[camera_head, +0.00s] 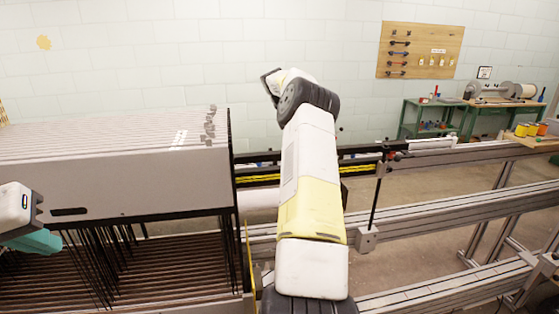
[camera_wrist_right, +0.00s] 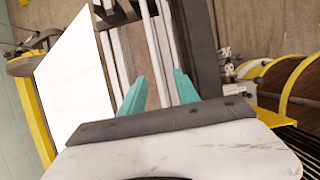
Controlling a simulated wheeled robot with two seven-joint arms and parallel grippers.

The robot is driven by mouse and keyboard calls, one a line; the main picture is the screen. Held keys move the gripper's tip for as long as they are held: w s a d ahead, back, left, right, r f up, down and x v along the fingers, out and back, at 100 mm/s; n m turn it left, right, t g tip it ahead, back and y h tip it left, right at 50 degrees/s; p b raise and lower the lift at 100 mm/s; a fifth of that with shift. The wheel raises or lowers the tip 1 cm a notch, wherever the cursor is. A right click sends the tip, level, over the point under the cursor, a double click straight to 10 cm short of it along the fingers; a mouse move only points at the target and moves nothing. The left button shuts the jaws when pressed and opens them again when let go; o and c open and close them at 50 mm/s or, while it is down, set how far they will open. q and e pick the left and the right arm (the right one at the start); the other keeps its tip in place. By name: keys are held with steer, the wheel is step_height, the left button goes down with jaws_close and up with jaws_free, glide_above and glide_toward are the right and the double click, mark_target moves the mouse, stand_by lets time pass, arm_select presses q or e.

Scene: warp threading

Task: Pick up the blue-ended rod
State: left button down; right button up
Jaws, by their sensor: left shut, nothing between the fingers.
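I cannot clearly make out a blue-ended rod in either view. In the right wrist view, several pale rods or bars (camera_wrist_right: 152,48) run up the picture beyond the fingers, and no blue end shows on them. My right gripper (camera_wrist_right: 158,90) has its two teal fingers apart, with a gap between them and nothing clearly held. In the head view my right arm reaches away through the middle and its fingers are hidden. My left gripper (camera_head: 45,242) is at the left edge in front of the grey slatted frame, with its teal fingers shut and empty.
The grey slatted frame (camera_head: 140,185) with dark wires below fills the left. Metal rails (camera_head: 430,222) run across to the right. A black bar (camera_head: 350,150) lies behind my right arm. A tool board (camera_head: 420,50) hangs on the wall above green tables (camera_head: 432,103).

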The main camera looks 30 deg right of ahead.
steer(key=x, duration=0.5)
steer(key=shift+w+d+f, duration=0.2)
steer(key=shift+d+f, duration=0.1)
steer(key=shift+d, duration=0.05)
jaws_close()
stand_by(1.1)
